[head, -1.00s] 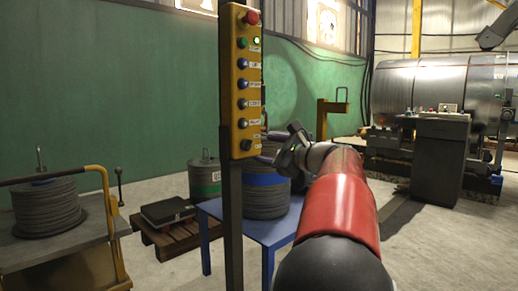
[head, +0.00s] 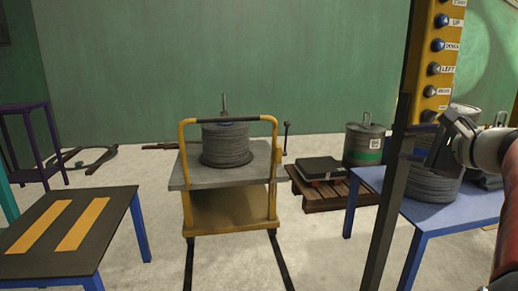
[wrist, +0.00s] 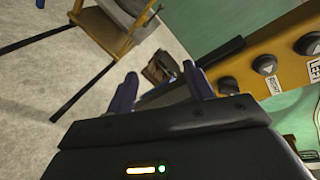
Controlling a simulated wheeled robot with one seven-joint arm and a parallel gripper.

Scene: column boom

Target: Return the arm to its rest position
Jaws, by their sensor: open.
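My gripper (head: 440,148) is at the right edge of the head view, at the end of my red arm (head: 508,235). It is beside the lower end of the yellow control panel (head: 432,70), which stands on a dark post (head: 392,215). In the wrist view my gripper's two fingers (wrist: 160,80) are apart with nothing between them. The panel's yellow face with dark buttons (wrist: 255,80) is just right of the fingers there. In the head view I cannot tell whether the gripper touches the panel.
A blue table (head: 420,222) with cable drums stands behind the post. A yellow-framed trolley (head: 180,165) carries a grey cable drum (head: 226,147). A dark table with yellow stripes (head: 120,212) is at the left. A pallet (head: 330,196) lies near the green wall. Floor shows between them.

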